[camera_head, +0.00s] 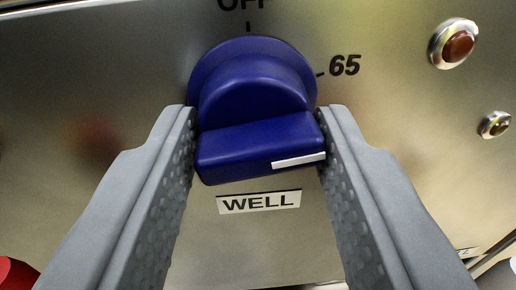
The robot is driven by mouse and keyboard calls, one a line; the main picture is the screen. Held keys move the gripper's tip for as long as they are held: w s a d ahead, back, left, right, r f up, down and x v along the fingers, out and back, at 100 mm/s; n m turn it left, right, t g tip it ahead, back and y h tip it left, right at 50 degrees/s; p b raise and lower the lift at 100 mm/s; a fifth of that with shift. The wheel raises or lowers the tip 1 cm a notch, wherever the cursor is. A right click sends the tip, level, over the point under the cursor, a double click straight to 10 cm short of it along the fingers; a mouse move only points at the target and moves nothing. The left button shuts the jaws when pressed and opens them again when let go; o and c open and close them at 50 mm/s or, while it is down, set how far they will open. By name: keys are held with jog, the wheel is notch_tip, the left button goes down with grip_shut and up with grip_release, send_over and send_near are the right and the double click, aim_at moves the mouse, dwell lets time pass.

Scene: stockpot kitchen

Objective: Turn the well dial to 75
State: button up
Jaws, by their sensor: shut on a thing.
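The well dial (255,140) is a blue knob with a raised bar handle on a brushed metal panel. A white "WELL" label (259,202) sits below it. The white pointer line (298,160) is on the right end of the bar and points right, slightly upward. The "OFF" mark (244,5) is above the dial, cut by the top edge, and "65" (345,65) is at its upper right. No 75 mark shows; my right finger covers part of the panel there. My gripper (258,115) is shut on the bar, one grey finger at each end.
A red lamp (458,46) and a smaller dark amber lamp (495,125) sit on the panel at the right. A partly seen red object (15,273) is at the lower left corner. The panel left of the dial is bare.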

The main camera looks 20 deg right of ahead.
jog(key=m, duration=0.6)
jog(key=shift+a+r, duration=0.1)
jog(key=m+y, duration=0.1)
jog(key=m, duration=0.3)
jog(key=shift+r+m, duration=0.1)
jog(key=shift+m, duration=0.3)
dwell(0.3)
jog(key=o, duration=1)
jog(key=shift+c, duration=0.2)
jog(key=v, duration=1.7)
jog(key=shift+a+r, duration=0.2)
jog(key=shift+a, duration=0.05)
jog(key=shift+s, duration=0.1)
